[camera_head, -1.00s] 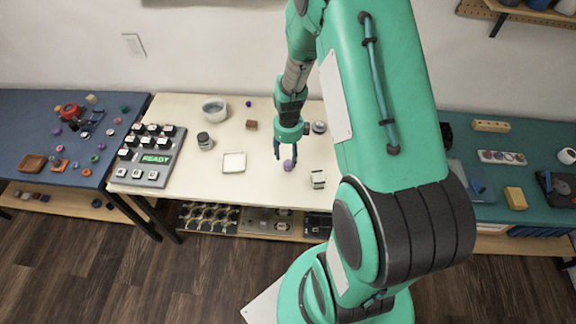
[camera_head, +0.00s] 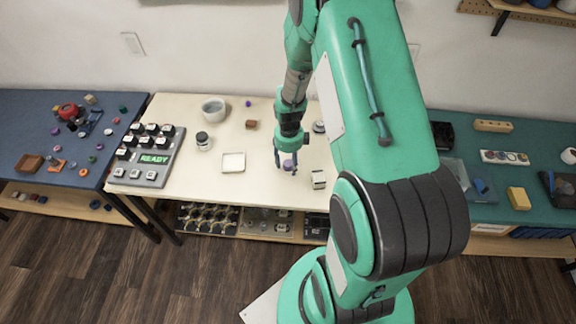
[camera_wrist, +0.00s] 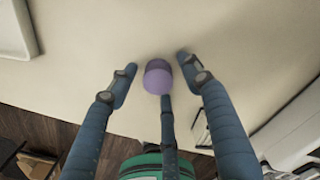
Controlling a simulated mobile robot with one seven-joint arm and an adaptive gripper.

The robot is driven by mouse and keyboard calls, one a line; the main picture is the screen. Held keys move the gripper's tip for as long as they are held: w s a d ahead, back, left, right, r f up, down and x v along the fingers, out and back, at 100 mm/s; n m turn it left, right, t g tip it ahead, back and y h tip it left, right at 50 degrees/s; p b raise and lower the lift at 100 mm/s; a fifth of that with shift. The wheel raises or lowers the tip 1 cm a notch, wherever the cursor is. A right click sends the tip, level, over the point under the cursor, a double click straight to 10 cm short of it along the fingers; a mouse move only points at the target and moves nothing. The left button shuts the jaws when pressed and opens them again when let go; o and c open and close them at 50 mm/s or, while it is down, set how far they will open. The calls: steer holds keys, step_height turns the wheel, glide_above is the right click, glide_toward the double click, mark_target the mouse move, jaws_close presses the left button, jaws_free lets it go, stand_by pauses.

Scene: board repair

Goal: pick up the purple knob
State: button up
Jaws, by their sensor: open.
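The purple knob (camera_wrist: 157,76) stands on the cream table between the spread fingers of my gripper (camera_wrist: 156,75) in the wrist view. It has a darker band at its far end and shows a gap to the left and right fingers. A third finger lies just below it in the picture; I cannot tell whether that one touches it. In the head view, my gripper (camera_head: 286,166) points down around the purple knob (camera_head: 288,164) near the table's front edge. The fingers are open.
A small white block (camera_head: 318,179) stands just right of my gripper. A shallow white tray (camera_head: 233,163) lies to the left, with a lidded jar (camera_head: 203,141) and a button panel (camera_head: 146,155) farther left. A brown block (camera_head: 251,125) and a bowl (camera_head: 213,108) are behind.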

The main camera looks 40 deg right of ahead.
mark_target(289, 163)
steer(key=c, duration=1.1)
steer(key=shift+r, duration=0.15)
steer(key=shift+r+p, duration=0.35)
steer(key=shift+r, duration=0.3)
step_height(289, 163, up, 2)
steer(key=shift+r+p, duration=0.25)
steer(key=shift+p, duration=0.2)
steer(key=s+a+p, duration=0.1)
steer(key=s+a, duration=0.1)
steer(key=s, duration=0.2)
steer(key=s+a, duration=0.2)
steer(key=s, duration=0.3)
steer(key=s+a+p, duration=0.1)
steer(key=s+a, duration=0.2)
steer(key=s, duration=0.2)
steer(key=shift+s+r+p, duration=0.25)
steer(key=shift+r+p, duration=0.05)
steer(key=shift+r, duration=0.1)
steer(key=shift+d, duration=0.1)
